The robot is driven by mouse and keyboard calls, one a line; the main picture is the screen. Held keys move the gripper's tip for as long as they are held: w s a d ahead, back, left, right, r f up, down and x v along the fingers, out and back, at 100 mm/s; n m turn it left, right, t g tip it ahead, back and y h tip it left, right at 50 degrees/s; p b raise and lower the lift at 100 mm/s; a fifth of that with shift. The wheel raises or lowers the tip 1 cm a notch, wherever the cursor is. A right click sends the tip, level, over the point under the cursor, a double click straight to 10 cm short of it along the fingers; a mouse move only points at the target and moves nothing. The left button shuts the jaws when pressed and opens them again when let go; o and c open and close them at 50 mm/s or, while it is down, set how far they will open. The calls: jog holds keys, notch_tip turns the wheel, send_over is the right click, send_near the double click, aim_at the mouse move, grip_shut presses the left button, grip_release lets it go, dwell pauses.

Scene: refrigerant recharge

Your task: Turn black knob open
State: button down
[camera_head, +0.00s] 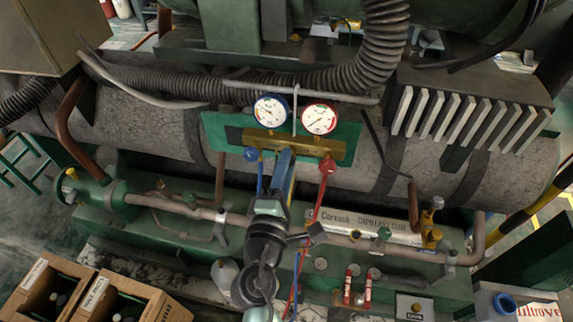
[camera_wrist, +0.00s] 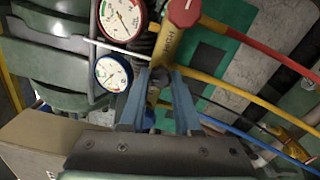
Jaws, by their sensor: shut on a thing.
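The brass gauge manifold (camera_head: 310,148) hangs in front of the big grey tank, with a blue-rimmed gauge (camera_head: 271,110) and a red-rimmed gauge (camera_head: 319,118) above it. A blue knob (camera_head: 251,154) is at its left end and a red knob (camera_head: 327,165) at its right. My gripper (camera_head: 286,156) reaches the middle of the manifold. In the wrist view its blue fingers (camera_wrist: 159,84) are shut on the small black knob (camera_wrist: 160,77), which shows dark between the fingertips. The fingers hide part of this knob. In the head view the knob is hidden behind my gripper.
Yellow (camera_wrist: 215,86), red and blue hoses run close beside my fingers. A grey corrugated hose (camera_head: 383,50) passes above the gauges. Pipes with valves and a capillary tube box (camera_head: 372,227) lie below. Open cardboard boxes (camera_head: 97,300) stand at lower left.

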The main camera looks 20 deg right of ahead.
jog(key=c, duration=0.6)
grip_release()
jog(key=b+v, duration=0.3)
jog(key=v, duration=1)
